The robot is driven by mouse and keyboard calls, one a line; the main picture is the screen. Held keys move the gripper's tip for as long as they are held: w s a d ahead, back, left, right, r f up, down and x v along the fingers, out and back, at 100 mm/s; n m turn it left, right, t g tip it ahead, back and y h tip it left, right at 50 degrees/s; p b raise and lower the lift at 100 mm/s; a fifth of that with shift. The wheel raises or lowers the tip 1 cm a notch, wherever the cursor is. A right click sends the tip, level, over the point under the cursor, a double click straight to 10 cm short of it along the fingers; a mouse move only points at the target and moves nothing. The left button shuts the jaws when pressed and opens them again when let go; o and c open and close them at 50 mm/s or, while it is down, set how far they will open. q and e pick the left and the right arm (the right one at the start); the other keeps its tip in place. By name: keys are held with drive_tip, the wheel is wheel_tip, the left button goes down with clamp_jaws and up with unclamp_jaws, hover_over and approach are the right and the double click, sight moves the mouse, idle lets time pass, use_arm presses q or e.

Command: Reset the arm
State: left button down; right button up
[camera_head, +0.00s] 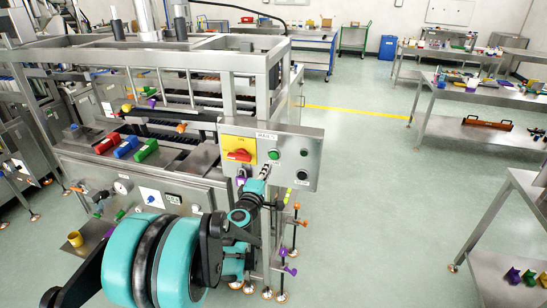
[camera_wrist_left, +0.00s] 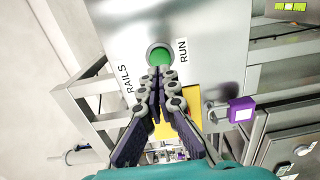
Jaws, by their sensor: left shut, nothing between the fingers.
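My left arm (camera_head: 165,258) reaches across the lower middle of the head view to the grey control panel (camera_head: 310,150) of the machine. My left gripper (camera_head: 265,171) is shut and empty, just below the green button (camera_head: 274,154) in that view. In the left wrist view the closed fingertips (camera_wrist_left: 160,72) lie at the lower edge of the green button (camera_wrist_left: 159,54), between the words RAILS and RUN. Whether they touch it I cannot tell. My right gripper is not in view.
The panel also has a red switch on a yellow plate (camera_head: 239,150) and a dark knob (camera_head: 302,175). Red, blue and green blocks (camera_head: 125,147) sit on the machine at left. Steel tables (camera_head: 480,92) stand at right. Open floor (camera_head: 385,200) lies between.

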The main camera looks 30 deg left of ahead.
use_arm(q)
drive_tip(key=s+d+f+m+g+h+b, duration=0.15)
drive_tip(key=s+d+m+h, duration=0.35)
drive_tip(key=d, duration=0.5)
drive_tip(key=s+d+f+m+g+h+b, duration=0.1)
drive_tip(key=s+d+m+g+h, duration=0.2)
drive_tip(key=d+m, duration=0.6)
drive_tip(key=s+d+f+m+g+y+b, duration=0.1)
drive_tip(key=s+f, duration=0.4)
drive_tip(key=s, duration=0.5)
drive_tip(key=s+d+f+m+g+y+b, duration=0.1)
drive_tip(key=s+f+m+g+y, duration=0.2)
drive_tip(key=s, duration=0.6)
wheel_tip(320, 180, down, 3)
drive_tip(key=m+g, duration=0.2)
drive_tip(key=shift+s+m, duration=0.3)
drive_tip(key=shift+s, duration=0.05)
